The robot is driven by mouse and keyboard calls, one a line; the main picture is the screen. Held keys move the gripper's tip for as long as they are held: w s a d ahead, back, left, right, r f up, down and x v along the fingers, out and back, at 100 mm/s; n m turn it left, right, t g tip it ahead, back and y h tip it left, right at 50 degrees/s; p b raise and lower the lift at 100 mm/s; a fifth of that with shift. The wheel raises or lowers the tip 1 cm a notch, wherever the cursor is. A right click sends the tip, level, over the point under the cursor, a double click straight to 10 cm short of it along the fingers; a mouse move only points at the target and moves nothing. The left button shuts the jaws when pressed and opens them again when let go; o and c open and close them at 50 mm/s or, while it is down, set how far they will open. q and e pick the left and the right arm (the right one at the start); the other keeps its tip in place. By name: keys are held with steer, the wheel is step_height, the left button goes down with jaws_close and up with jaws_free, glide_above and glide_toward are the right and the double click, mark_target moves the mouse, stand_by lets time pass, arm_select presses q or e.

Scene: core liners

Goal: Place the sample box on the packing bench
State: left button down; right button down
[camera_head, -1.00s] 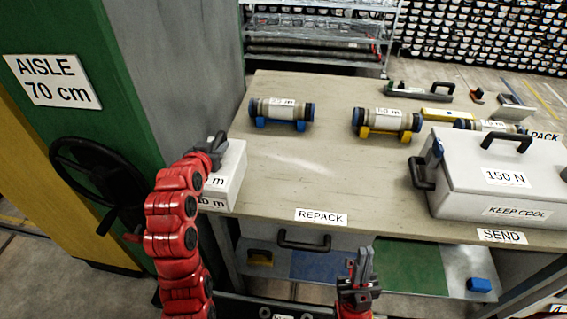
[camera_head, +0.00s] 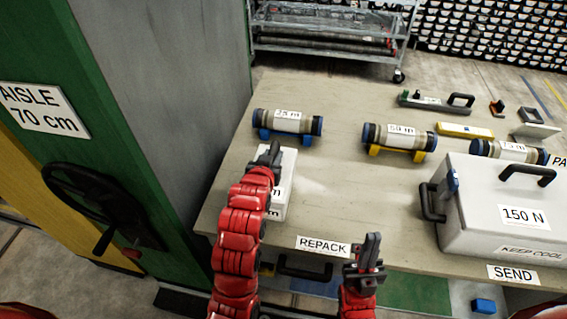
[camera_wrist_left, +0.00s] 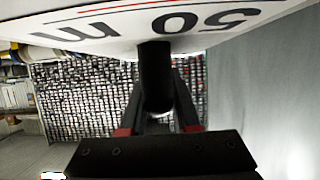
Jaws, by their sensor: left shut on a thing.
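The white sample box (camera_head: 286,180) is at the front left of the packing bench (camera_head: 335,185), over its top in the head view. I cannot tell whether it touches the bench. My left gripper (camera_head: 270,156) is shut on it from above and hides part of it. In the left wrist view its white face with "50 m" (camera_wrist_left: 175,20) fills the top, and a dark handle (camera_wrist_left: 155,75) sits between my left fingers. My right gripper (camera_head: 371,247) is in front of the bench's front edge, apart from the box, with no object seen in it; its jaw opening is unclear.
Core pieces on blue (camera_head: 288,122) and yellow (camera_head: 399,137) cradles lie further back. A large grey case marked 150 N (camera_head: 505,205) stands at the right. A green cabinet with a handwheel (camera_head: 100,205) is at the left. Bench top between box and case is clear.

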mark_target(284, 168)
arm_select(q)
steer(key=shift+s+d+p, duration=0.25)
steer(key=shift+s+d, duration=0.05)
steer(key=shift+d, duration=0.4)
steer(key=shift+s+d+p, duration=0.2)
steer(key=shift+s+d, duration=0.1)
steer(key=shift+d, duration=0.4)
steer(key=shift+f+p, duration=0.3)
steer(key=shift+f, duration=0.05)
step_height(284, 168, down, 2)
steer(key=shift+f+p, duration=0.1)
steer(key=shift+p, duration=0.65)
steer(key=shift+f, duration=0.35)
steer(key=shift+d+f, duration=0.1)
steer(key=c, duration=0.6)
jaws_free()
steer(key=shift+s+f, duration=0.1)
steer(key=shift+c, duration=0.2)
